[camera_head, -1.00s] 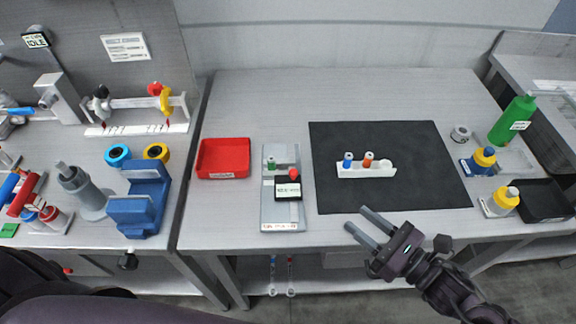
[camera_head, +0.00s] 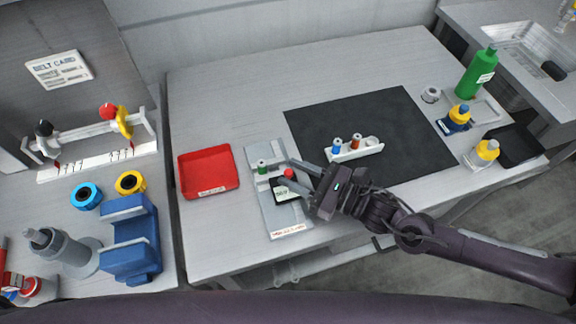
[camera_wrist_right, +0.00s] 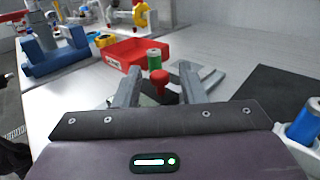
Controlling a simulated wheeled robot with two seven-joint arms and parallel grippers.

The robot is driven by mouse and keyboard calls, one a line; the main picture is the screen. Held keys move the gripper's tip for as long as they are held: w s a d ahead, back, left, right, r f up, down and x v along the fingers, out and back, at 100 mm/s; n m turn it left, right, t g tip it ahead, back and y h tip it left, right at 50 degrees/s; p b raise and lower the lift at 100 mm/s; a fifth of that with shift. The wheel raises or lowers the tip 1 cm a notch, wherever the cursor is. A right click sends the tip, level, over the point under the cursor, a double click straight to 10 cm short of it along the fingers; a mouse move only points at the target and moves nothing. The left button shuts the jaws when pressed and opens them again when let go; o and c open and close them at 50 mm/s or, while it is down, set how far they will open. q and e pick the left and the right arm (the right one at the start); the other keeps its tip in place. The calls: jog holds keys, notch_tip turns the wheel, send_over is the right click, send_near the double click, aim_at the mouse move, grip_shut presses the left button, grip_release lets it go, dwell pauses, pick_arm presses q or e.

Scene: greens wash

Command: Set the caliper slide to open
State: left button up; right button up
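The caliper fixture (camera_head: 286,217) is a grey plate lying on the bench, with a label at its front end. Its slide carries a red knob (camera_head: 289,173) and a dark block with a small display (camera_head: 284,192). A green knob (camera_head: 262,167) stands at the far part of the fixture. My right gripper (camera_head: 289,172) is open, its two fingers reaching in from the right over the slide. In the right wrist view the red knob (camera_wrist_right: 160,82) stands between the open fingers, with the green knob (camera_wrist_right: 154,58) just beyond. Whether a finger touches the red knob I cannot tell. My left gripper is out of view.
A red tray (camera_head: 208,172) lies left of the fixture. A black mat (camera_head: 400,115) with a white vial rack (camera_head: 358,150) lies to the right. A blue stand (camera_head: 130,240) is on the left bench. Bottles, including a green one (camera_head: 478,73), stand far right.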

jog(key=shift+w+a, duration=0.25)
jog(key=shift+a, duration=0.3)
jog(key=shift+w+a, duration=0.1)
jog(key=shift+a, duration=0.2)
grip_shut()
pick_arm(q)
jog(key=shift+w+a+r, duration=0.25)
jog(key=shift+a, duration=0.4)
